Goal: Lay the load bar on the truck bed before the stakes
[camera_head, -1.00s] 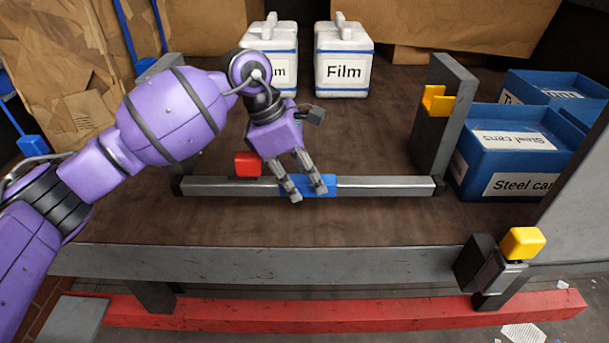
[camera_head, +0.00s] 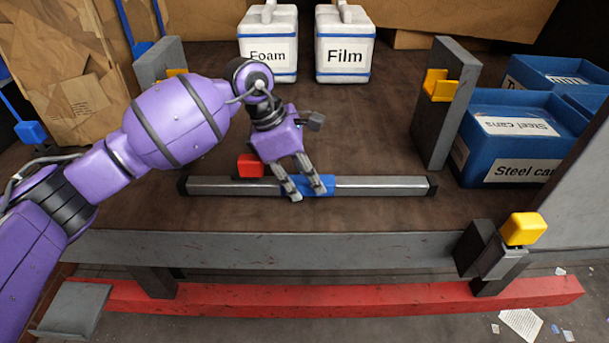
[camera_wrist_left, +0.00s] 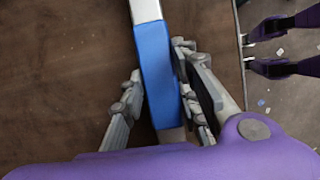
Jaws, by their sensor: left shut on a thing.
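The load bar (camera_head: 390,187) is a long silver bar with dark ends and a blue middle sleeve. It runs level across the brown truck bed (camera_head: 350,130), in front of two dark upright stakes, one at the right (camera_head: 440,115) and one at the left (camera_head: 158,62), each with a yellow bracket. A red block (camera_head: 250,166) sits at the bar's back side, left of the sleeve. My left gripper (camera_head: 304,192) is shut on the blue sleeve, with fingers on both sides of it in the wrist view (camera_wrist_left: 158,85). I cannot tell whether the bar touches the bed.
White boxes marked Foam (camera_head: 268,55) and Film (camera_head: 343,58) stand at the back. Blue bins (camera_head: 510,150) stand right of the right stake. A yellow-topped post (camera_head: 522,230) stands at the bed's front right edge.

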